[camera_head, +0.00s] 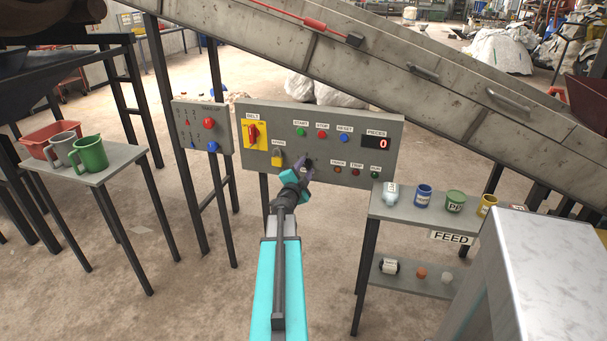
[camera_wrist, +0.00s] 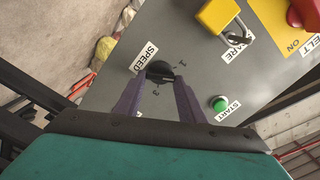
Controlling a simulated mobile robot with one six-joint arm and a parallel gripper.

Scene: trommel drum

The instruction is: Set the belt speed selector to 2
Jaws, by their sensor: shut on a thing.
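I cannot tell which number the knob points to. My gripper (camera_head: 304,166) is at the panel, its purple fingers shut on the knob from both sides. In the head view the fingers largely hide the knob.
Near the knob are a yellow padlock (camera_head: 277,158), the red belt switch (camera_head: 253,134), a green start button (camera_head: 301,132) and several lamps. A shelf with jars (camera_head: 423,196) stands right, a table with mugs (camera_head: 120,161) left. A sloping conveyor (camera_head: 400,75) passes above.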

